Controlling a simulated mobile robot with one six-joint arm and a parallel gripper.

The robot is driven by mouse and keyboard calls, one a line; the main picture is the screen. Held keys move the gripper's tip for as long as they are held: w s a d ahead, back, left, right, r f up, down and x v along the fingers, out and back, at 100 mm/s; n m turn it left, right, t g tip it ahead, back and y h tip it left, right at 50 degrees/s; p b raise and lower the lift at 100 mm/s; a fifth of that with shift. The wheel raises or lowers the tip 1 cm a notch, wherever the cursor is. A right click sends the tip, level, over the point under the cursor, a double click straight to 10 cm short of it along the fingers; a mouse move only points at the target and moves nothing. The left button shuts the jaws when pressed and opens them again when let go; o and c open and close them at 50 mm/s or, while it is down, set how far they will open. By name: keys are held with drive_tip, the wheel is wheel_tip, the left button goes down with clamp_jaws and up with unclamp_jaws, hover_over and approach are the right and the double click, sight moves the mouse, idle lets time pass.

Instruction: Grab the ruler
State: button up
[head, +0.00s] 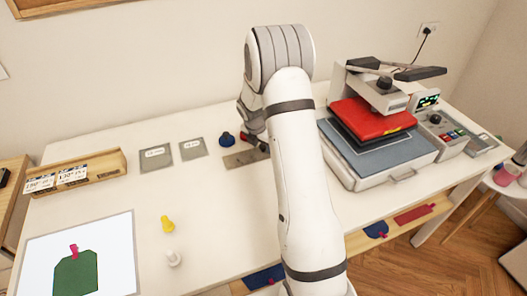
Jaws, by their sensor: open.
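A flat grey-brown strip that looks like the ruler (237,160) lies on the white table, left of my arm. Its right end runs beneath my gripper and behind my arm, so its full length is hidden. My gripper (255,144) is open, pointing down close over the strip's right part. The white arm partly covers the gripper. I cannot tell whether the fingers touch the strip or are around it.
A dark blue knob-like piece (227,139) stands close left of my gripper. Two grey cards (157,158) lie further left. A heat press (375,140) stands right of my arm.

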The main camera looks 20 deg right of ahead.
drive_tip(key=c, duration=1.1)
